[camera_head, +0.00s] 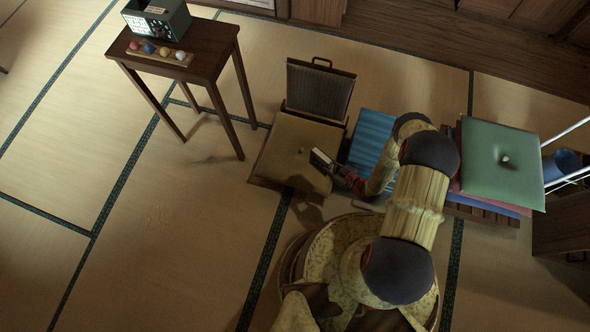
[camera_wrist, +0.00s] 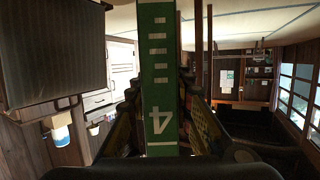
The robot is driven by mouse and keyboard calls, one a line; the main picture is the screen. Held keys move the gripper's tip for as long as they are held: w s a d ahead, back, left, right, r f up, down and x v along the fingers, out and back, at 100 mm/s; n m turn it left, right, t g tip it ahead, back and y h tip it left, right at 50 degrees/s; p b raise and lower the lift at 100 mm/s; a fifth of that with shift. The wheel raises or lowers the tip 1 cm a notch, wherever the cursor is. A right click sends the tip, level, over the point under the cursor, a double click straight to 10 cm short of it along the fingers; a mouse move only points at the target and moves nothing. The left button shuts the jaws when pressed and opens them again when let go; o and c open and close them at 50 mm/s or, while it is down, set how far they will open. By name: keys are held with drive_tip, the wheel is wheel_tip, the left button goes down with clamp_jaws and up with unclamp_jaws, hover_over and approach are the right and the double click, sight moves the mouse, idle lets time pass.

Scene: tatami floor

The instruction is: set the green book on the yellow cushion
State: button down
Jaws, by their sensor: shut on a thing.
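The green book (camera_wrist: 160,75) stands between my gripper's fingers in the wrist view, its spine marked with white bars and a 4. In the head view the book (camera_head: 321,160) is small and dark with a pale edge. My gripper (camera_head: 341,174) is shut on it, over the right part of the yellow cushion (camera_head: 280,145). The cushion is dull yellow with a button in its middle and lies flat in front of an upright dark backrest. The book appears to be held above the cushion; the size of the gap cannot be told.
The dark backrest (camera_head: 319,90) has a handle on top. A blue mat or cushion (camera_head: 370,135) lies to the right, partly behind my arm. A green cushion (camera_head: 500,160) tops a stack farther right. A small wooden table (camera_head: 205,62) stands upper left. Tatami on the left is clear.

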drive_tip(key=shift+n+g, duration=0.3)
drive_tip(key=shift+n, duration=0.1)
drive_tip(key=shift+w+a+f+b, duration=1.2)
drive_tip(key=shift+a+f, duration=0.7)
drive_tip(key=shift+f, duration=0.8)
drive_tip(key=shift+w+a+f+b, duration=0.95)
drive_tip(key=shift+a+f+b, duration=0.75)
drive_tip(key=shift+f, duration=1)
drive_tip(key=shift+w+a+f+b, duration=1.1)
drive_tip(key=shift+a+f, duration=1)
drive_tip(key=shift+f, duration=0.6)
drive_tip(key=shift+f, duration=0.1)
drive_tip(key=c, duration=1.6)
unclamp_jaws()
drive_tip(key=shift+o, duration=0.2)
